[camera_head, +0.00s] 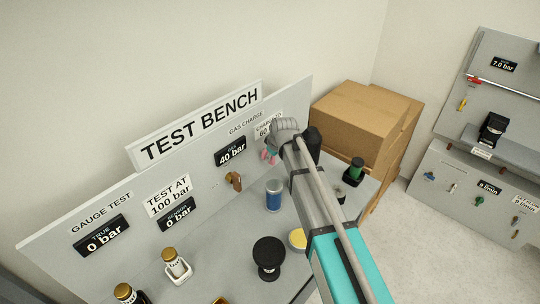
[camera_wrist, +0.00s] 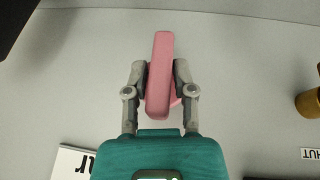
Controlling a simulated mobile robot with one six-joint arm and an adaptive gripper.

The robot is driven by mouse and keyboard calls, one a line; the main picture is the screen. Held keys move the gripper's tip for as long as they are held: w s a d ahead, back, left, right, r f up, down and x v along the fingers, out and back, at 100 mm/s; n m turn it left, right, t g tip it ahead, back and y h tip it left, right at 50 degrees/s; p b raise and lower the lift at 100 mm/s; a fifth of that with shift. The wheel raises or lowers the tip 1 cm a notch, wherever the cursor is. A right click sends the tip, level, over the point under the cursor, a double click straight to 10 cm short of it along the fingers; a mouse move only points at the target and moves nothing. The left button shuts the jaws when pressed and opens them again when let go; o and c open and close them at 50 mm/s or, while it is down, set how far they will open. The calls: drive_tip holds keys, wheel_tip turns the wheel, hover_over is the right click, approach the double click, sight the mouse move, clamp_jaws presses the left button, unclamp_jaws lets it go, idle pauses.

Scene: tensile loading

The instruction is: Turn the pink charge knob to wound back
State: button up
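The pink charge knob (camera_wrist: 159,75) is a long bar handle on the grey panel, pointing up and slightly tilted in the wrist view. My gripper (camera_wrist: 161,78) has one finger on each side of it, and both fingertips appear to touch its sides. In the head view the pink knob (camera_head: 268,156) shows only in part, under the GAS CHARGE label. My gripper (camera_head: 276,153) and arm cover the rest of it. The gas display (camera_head: 231,151) reads 40 bar. A white card (camera_head: 267,127) showing 60 is partly hidden by my wrist.
On the bench stand a blue can (camera_head: 273,195), a black round-topped object (camera_head: 268,256) and a green-topped item (camera_head: 356,168). Cardboard boxes (camera_head: 360,112) stand behind.

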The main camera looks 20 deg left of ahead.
clamp_jaws()
drive_tip(key=shift+w, duration=0.1)
drive_tip(key=shift+w+g, duration=0.15)
drive_tip(key=shift+g, duration=0.35)
drive_tip(key=shift+g+y, duration=0.3)
drive_tip(key=o, duration=0.6)
unclamp_jaws()
